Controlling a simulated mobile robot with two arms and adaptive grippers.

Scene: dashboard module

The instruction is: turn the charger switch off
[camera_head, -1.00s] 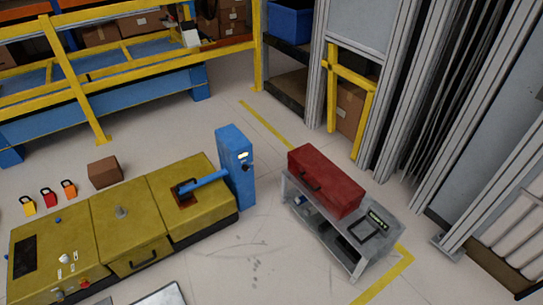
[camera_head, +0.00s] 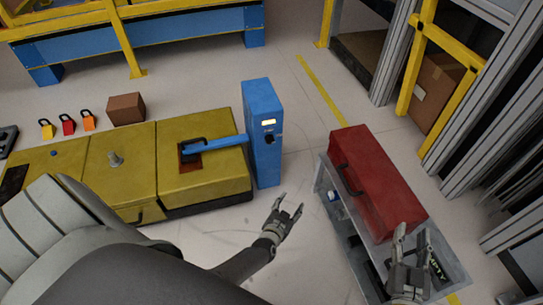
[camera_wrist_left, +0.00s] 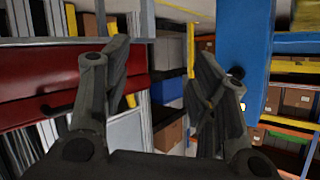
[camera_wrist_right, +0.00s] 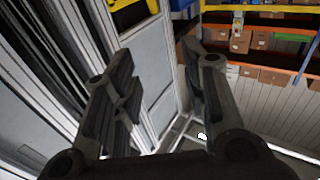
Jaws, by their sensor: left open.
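The blue charger post (camera_head: 262,165) stands at the end of the yellow unit, with a small lit display and a dark round switch (camera_head: 269,138) on its face. A blue arm runs from the post to a plug in the unit's top. My left gripper (camera_head: 287,207) is open and empty, in front of and to the right of the post, apart from it. In the left wrist view the post (camera_wrist_left: 243,40) is at the right and the switch (camera_wrist_left: 236,73) shows beside a finger. My right gripper (camera_head: 411,240) is open and empty over the cart's front end.
A red toolbox (camera_head: 372,180) sits on a grey cart (camera_head: 450,268) to the right of the post. The yellow unit (camera_head: 205,125) fills the left. A brown box (camera_head: 126,108) and several padlocks (camera_head: 68,124) lie behind it. Bare floor lies between post and cart.

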